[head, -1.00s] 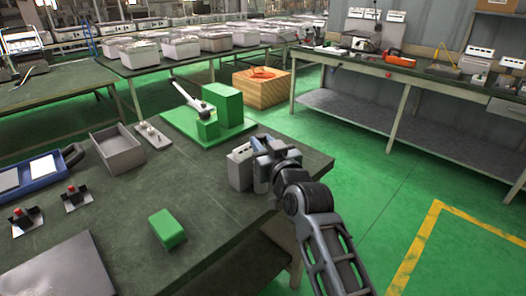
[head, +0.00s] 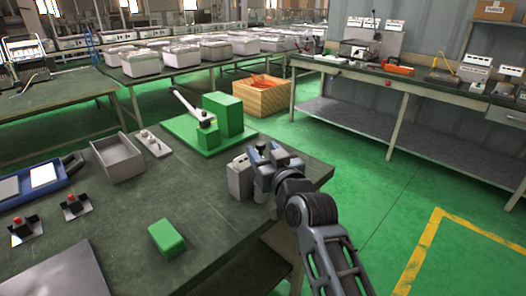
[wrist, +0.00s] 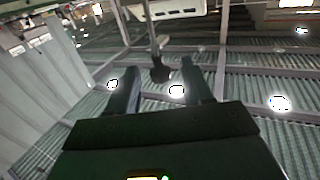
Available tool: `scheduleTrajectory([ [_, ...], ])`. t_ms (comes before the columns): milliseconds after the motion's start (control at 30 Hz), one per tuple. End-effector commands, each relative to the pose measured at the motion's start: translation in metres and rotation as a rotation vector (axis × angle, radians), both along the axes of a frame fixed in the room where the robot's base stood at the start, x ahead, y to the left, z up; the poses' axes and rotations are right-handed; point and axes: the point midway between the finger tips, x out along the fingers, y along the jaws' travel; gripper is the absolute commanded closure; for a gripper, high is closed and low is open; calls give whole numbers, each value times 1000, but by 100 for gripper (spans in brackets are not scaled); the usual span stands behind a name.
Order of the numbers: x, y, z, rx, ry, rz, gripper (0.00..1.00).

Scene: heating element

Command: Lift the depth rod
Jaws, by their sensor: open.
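In the wrist view a thin rod with a dark round knob (wrist: 160,73), which I take to be the depth rod, lies between the two fingers of my open gripper (wrist: 158,85). Space shows between the knob and each finger. In the head view my gripper (head: 268,158) is at the right end of the dark work table (head: 215,215), just right of a small grey box (head: 240,178). A dark knob shows at the gripper's top there. The gripper and arm hide most of the rod and what stands below it.
A green fixture (head: 222,117) with a lever stands behind my gripper. A grey tray (head: 118,158) and a green block (head: 166,238) sit farther left. The table's right edge is close to my arm. Green floor is clear on the right.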

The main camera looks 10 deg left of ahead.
Motion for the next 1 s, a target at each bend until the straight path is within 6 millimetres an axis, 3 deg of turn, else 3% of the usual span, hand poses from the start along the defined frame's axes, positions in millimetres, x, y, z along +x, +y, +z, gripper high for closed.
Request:
scheduleTrajectory([
  [400, -52, -30, -1, 0, -1, -1, 50],
  [867, -60, -34, -1, 0, 0, -1, 50],
  [1000, -73, -44, -17, 6, 15, -19, 50],
])
